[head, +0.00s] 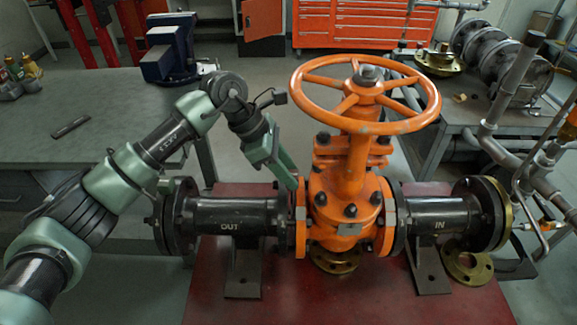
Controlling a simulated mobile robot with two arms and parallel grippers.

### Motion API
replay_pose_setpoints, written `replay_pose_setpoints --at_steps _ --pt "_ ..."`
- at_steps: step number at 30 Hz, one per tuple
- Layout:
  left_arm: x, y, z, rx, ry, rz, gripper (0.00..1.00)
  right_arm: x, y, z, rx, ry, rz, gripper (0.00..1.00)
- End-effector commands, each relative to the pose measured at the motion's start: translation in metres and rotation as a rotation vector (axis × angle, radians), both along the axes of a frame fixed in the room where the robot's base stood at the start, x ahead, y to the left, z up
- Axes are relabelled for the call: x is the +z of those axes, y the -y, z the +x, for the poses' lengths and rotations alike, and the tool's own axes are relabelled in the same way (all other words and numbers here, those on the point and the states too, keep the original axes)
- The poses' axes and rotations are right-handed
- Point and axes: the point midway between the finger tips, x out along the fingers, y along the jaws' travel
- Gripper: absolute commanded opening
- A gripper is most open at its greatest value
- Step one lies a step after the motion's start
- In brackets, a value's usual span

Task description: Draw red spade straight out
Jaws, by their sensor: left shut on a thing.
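The orange gate valve (343,195) stands upright in a dark pipe run, between the OUT pipe (232,221) on the left and the IN pipe (440,219) on the right. My left gripper (291,183) points down at the top of the joint between the OUT pipe and the valve's left flange (301,222). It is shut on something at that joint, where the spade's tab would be. The red spade itself cannot be made out; the fingers and flanges hide it. My right gripper is not in view.
The large orange handwheel (366,88) overhangs close to the right of my left gripper. A blue vise (168,50) stands on the grey bench (60,105) at left. Grey pipework (500,115) crowds the right. The red stand (330,300) is mostly clear in front.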

Motion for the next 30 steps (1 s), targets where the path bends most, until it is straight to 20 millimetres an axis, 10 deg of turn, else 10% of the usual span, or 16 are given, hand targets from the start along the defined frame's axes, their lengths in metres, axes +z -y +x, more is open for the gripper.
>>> replay_pose_setpoints --at_steps 30 --pt "0.095 0.001 0.000 0.000 0.001 -0.002 0.00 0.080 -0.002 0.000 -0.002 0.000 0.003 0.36"
